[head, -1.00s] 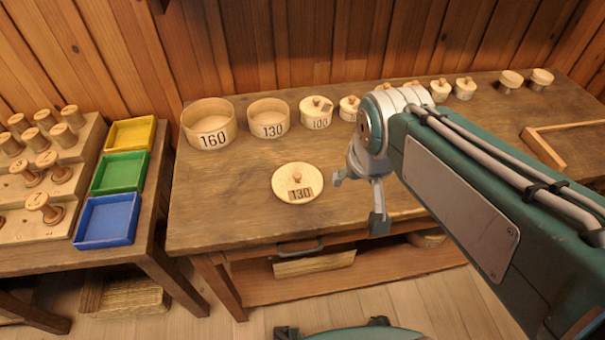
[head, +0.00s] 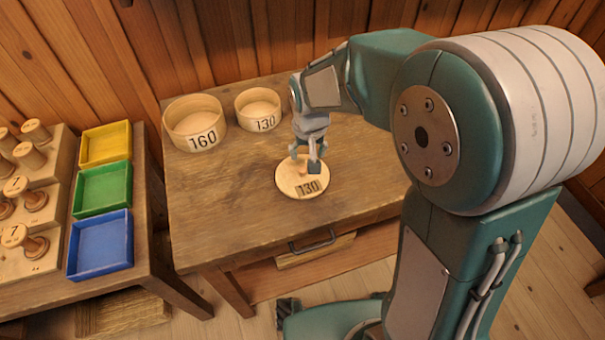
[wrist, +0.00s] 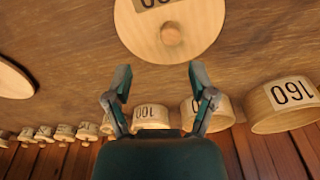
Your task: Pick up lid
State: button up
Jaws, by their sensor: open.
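A round pale wooden lid (head: 288,182) with a small knob and a "130" label lies flat on the workbench. In the wrist view the lid (wrist: 150,35) fills the top middle, with its knob (wrist: 171,34) facing the camera. My gripper (head: 306,161) is over the lid, pointing down, and hides part of it in the head view. In the wrist view my gripper (wrist: 160,78) is open, with nothing between its fingers. The knob shows ahead of the fingertips, slightly right of centre.
Round boxes marked "160" (head: 196,122) and "130" (head: 257,109) stand behind the lid. Yellow, green and blue trays (head: 101,244) and a spool rack (head: 50,180) are on the left table. The workbench (head: 220,215) left of the lid is clear.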

aim_at(302, 169)
jog(key=shift+d+f, duration=0.1)
jog(key=shift+f, duration=0.4)
jog(key=f, duration=0.1)
jog(key=a+f, duration=0.1)
jog(key=f, duration=0.1)
jog(key=a+f, duration=0.1)
jog(key=f, duration=0.1)
jog(key=shift+f, duration=0.1)
jog(key=shift+w+d+f, duration=0.1)
jog(key=shift+f, duration=0.1)
jog(key=shift+d, duration=0.25)
jog(key=shift+c, duration=1.3)
grip_shut()
jog(key=shift+a, duration=0.1)
